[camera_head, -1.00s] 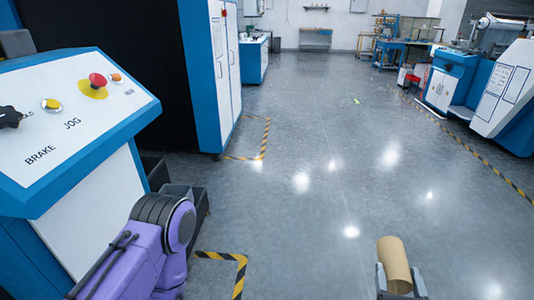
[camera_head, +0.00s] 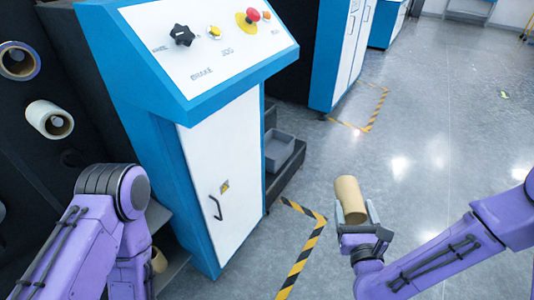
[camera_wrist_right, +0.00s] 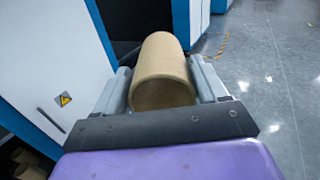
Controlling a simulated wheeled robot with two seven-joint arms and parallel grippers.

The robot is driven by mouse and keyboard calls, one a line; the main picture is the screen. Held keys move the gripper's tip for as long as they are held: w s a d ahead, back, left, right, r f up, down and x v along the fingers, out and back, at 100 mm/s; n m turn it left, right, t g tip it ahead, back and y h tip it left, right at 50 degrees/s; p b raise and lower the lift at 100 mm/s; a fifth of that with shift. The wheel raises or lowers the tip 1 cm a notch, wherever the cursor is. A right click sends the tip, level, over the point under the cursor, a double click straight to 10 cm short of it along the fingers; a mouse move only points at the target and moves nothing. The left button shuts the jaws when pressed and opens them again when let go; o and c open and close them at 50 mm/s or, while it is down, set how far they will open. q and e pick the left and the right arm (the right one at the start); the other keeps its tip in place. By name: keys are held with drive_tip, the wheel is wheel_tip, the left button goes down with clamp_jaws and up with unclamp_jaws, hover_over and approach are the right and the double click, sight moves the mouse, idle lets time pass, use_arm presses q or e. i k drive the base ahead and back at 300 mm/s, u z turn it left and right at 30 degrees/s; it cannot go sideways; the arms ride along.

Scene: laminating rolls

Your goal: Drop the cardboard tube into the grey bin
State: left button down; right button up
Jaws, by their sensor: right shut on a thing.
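The tan cardboard tube (camera_head: 350,195) is held in my right gripper (camera_head: 358,218), above the floor right of the machine. In the right wrist view, the tube (camera_wrist_right: 163,72) lies lengthwise between the two grey fingers (camera_wrist_right: 160,85), its open end towards the camera. A grey bin (camera_head: 280,152) sits low beside the machine cabinet, left of and beyond the tube. The tube and bin are clearly apart. My left arm shows at the lower left, but its gripper is out of view.
The blue and white control cabinet (camera_head: 225,180) stands left of the bin. Rolls on spindles (camera_head: 48,119) are at far left. Black-yellow floor tape (camera_head: 305,255) runs between the cabinet and my right gripper. The grey floor (camera_head: 440,130) at right is clear.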

sight(276, 155)
drive_tip(key=z, duration=1.35)
drive_tip(key=i, duration=3.25)
drive_tip(key=u, duration=3.9)
drive_tip(key=i, duration=0.5)
drive_tip(key=z, duration=0.1)
